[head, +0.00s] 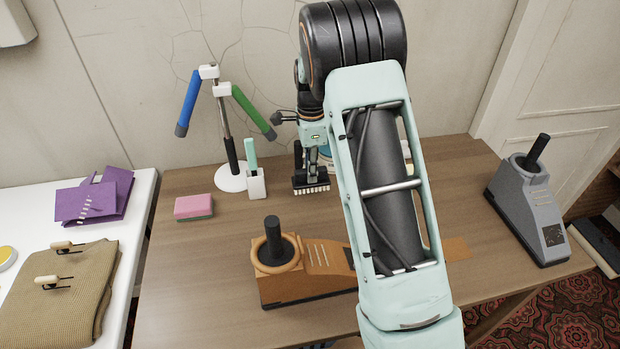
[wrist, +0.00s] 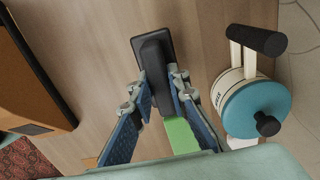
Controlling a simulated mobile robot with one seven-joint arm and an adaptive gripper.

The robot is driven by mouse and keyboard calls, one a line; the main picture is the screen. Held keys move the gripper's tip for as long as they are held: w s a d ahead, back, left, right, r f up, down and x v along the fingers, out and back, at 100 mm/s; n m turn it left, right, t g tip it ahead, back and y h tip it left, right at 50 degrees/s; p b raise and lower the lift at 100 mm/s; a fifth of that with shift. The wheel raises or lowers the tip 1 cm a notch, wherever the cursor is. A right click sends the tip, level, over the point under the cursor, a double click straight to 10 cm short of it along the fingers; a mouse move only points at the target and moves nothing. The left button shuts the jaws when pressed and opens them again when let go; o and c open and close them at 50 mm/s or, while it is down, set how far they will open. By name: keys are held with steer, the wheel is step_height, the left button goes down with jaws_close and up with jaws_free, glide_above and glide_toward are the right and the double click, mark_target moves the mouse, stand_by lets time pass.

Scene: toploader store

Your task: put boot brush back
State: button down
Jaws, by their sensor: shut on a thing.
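The boot brush (head: 311,188) has a black body with pale bristles facing down. My gripper (head: 312,168) is shut on it near the back of the brown table, right of the white cup. The brush is upright, at or just above the tabletop; I cannot tell if the bristles touch it. In the wrist view the black brush (wrist: 153,60) sits between the two blue-padded fingers of my gripper (wrist: 160,85). My arm hides part of the table behind and to the right.
An orange device (head: 330,259) stands in front, a grey one (head: 531,205) at right. A teal-topped canister (wrist: 255,105) is beside the gripper.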

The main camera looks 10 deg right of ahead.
steer(key=shift+w+f, duration=0.25)
steer(key=shift+f, duration=0.1)
steer(key=shift+w+f, duration=0.1)
steer(key=shift+f, duration=1.5)
steer(key=shift+f, duration=0.15)
steer(key=c, duration=1.8)
jaws_free()
steer(key=shift+c, duration=0.2)
step_height(320, 180, up, 12)
steer(key=shift+r, duration=0.2)
